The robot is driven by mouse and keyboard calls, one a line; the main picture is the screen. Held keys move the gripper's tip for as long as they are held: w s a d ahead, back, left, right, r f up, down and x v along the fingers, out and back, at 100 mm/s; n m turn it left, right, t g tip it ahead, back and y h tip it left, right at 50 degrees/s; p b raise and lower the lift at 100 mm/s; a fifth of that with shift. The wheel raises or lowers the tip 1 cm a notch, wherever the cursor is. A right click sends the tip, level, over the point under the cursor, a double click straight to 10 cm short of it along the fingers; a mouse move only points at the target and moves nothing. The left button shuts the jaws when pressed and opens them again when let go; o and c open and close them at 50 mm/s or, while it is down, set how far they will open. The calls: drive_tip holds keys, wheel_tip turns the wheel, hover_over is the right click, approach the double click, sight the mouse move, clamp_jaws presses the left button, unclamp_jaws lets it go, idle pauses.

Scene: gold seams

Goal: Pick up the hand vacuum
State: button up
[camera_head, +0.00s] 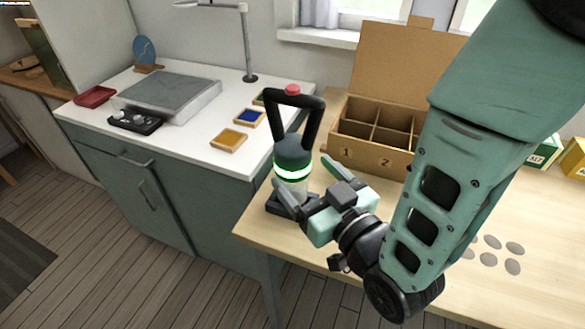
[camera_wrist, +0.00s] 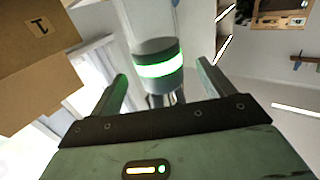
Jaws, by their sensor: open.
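The hand vacuum (camera_head: 292,157) stands upright on a dark base at the left end of the wooden table. It has a dark body with a glowing green-white band, a clear lower part, a black loop handle and a red top. My gripper (camera_head: 304,172) is open, with its fingers pointing at the vacuum's lower body. In the wrist view, the vacuum's glowing band (camera_wrist: 158,70) shows between and beyond the two fingertips of my gripper (camera_wrist: 162,75). I cannot tell whether the fingers touch it.
A cardboard box (camera_head: 372,165) with numbered compartments stands behind and right of the vacuum. It also shows in the wrist view (camera_wrist: 35,55). A white counter (camera_head: 190,150) to the left holds small coloured trays and a lamp (camera_head: 247,50). Small boxes (camera_head: 545,152) stand at the right.

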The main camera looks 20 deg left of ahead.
sight(288, 150)
drive_tip(key=shift+r+p+x, duration=0.15)
drive_tip(key=shift+p+x, duration=0.35)
drive_tip(key=shift+x, duration=1.3)
drive_tip(key=shift+r+p+x, duration=0.15)
drive_tip(key=shift+p+x, duration=0.35)
drive_tip(key=shift+x, duration=1.3)
drive_tip(key=shift+c, duration=0.3)
drive_tip(key=shift+d, duration=0.1)
drive_tip(key=c, duration=1)
drive_tip(key=shift+c, duration=0.5)
drive_tip(key=shift+w+r, duration=0.1)
